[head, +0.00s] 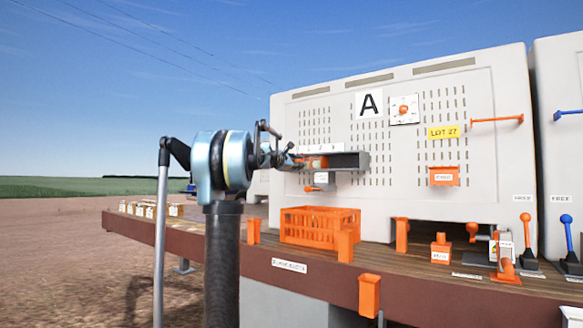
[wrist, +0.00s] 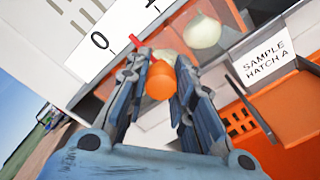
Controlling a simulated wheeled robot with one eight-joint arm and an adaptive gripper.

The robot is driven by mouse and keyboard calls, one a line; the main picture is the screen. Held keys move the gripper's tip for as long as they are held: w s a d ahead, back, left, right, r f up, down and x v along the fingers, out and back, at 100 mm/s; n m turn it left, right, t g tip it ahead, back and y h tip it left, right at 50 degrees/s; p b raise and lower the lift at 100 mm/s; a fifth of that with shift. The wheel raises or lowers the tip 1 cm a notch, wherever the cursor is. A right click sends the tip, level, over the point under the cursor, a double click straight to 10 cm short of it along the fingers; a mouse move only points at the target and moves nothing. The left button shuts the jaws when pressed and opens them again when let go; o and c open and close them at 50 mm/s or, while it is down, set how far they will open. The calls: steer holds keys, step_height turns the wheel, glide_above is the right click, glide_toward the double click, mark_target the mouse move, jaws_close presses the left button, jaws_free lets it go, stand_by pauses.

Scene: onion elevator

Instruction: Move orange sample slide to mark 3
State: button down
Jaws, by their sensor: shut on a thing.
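The orange knob of the sample slide (wrist: 160,80) is between my gripper's fingertips (wrist: 160,88) in the wrist view, and the gripper is shut on it. A red pointer (wrist: 137,41) stands between marks 0 and 1 on the white scale (wrist: 112,38); mark 3 is not in the wrist view. In the head view my gripper (head: 297,161) is at the left end of the grey sample hatch (head: 350,160), at the orange slide (head: 316,162). The scale (head: 318,147) is above it, its numbers too small to read.
A pale onion (wrist: 203,32) shows behind the slide. The "SAMPLE HATCH A" label (wrist: 262,58) is to the right. An orange crate (head: 320,226) stands below the hatch on the wooden deck. Orange and blue levers (head: 525,240) stand far right.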

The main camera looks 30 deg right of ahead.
mark_target(309, 162)
steer(key=s, duration=0.1)
steer(key=s+d, duration=0.1)
steer(key=s, duration=0.1)
steer(key=shift+s+d, duration=0.2)
steer(key=c, duration=1.3)
jaws_free()
steer(key=shift+c, duration=0.2)
steer(key=shift+a, duration=0.15)
steer(key=v, duration=1.1)
steer(key=shift+a, duration=0.4)
steer(key=shift+f, duration=0.15)
steer(key=s+a+f+m+g+y, duration=0.1)
steer(key=s+a+f+m+y, duration=0.3)
steer(key=s+a+f, duration=0.6)
steer(key=s+a+f+m+g+y, duration=0.2)
steer(key=s+a+f+y, duration=0.5)
steer(key=a+f, duration=1.2)
steer(key=s+a+f+m+g+y, duration=0.1)
steer(key=s+a+f+m+y, duration=0.4)
steer(key=s+a+f, duration=1)
step_height(309, 162, down, 16)
steer(key=shift+r+m+g+y, duration=0.2)
steer(key=shift+m+g+y, duration=0.1)
steer(key=shift+g, duration=0.1)
